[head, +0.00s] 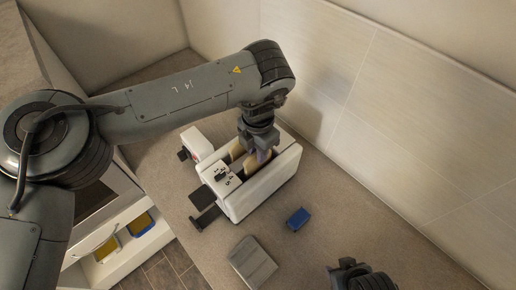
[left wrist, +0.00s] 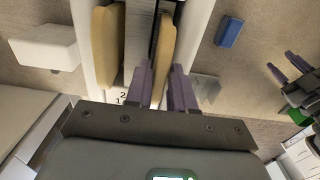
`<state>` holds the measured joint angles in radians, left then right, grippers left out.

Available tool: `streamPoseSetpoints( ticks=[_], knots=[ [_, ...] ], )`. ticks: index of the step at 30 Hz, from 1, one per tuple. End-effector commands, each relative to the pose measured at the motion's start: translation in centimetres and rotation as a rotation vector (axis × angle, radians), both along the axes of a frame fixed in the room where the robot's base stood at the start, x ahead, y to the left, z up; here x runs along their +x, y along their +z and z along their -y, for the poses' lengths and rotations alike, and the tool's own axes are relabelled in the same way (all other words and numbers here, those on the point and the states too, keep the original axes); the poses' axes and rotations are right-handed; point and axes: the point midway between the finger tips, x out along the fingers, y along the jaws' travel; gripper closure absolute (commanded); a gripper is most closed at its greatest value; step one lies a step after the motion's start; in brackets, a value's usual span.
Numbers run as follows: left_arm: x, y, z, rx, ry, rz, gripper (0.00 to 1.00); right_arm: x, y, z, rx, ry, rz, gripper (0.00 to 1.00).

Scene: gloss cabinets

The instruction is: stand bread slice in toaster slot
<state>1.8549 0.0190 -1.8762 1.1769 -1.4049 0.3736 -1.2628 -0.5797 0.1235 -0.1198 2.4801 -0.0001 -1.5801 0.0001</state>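The white toaster (head: 262,195) stands on the counter with two long slots. A tan bread slice (left wrist: 165,42) stands upright at the right slot in the left wrist view. Its near end lies between the purple fingertips of my left gripper (left wrist: 162,75), which look closed on it with little gap. In the head view this gripper (head: 258,155) points down over the toaster and partly hides the slice. Another tan slice (left wrist: 106,45) stands in the other slot. How deep each slice sits is hard to tell. My right gripper (left wrist: 287,67) is apart from the toaster, its fingers spread and empty.
A small blue block (head: 298,218) and a grey box (head: 252,262) lie on the counter (head: 330,225) near the toaster. A white block-shaped thing (head: 197,145) stands close behind it to the left. The tiled wall (head: 400,110) borders the counter. An open drawer (head: 125,245) is below at left.

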Motion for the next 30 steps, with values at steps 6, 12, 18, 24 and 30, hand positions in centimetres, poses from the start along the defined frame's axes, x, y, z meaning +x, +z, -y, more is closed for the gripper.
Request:
streamPoseSetpoints(
  ticks=[6, 12, 18, 24, 30],
  knots=[
    [0.0, 0.0, 0.0, 0.000, 0.000, 0.000, 0.53, 0.0, 0.0, -0.1, 0.004, -0.003, 0.000, 0.57],
    [0.0, 0.0, 0.0, 0.000, 0.000, 0.000, 0.53, 0.0, 0.0, -0.2, 0.007, -0.005, 0.000, 0.57],
    [0.1, 1.1, 0.0, -0.001, 0.001, 0.002, 0.53, 0.0, -0.3, -0.2, 0.007, -0.005, 0.000, 0.57],
    [0.1, 4.3, 0.0, 0.001, -0.001, 0.006, 0.53, 0.0, -0.7, -0.2, 0.007, -0.004, -0.001, 0.57],
    [0.0, 7.8, 0.0, 0.001, 0.000, 0.004, 0.53, 0.0, -0.7, 0.0, 0.001, -0.001, 0.000, 0.57]
  ],
)
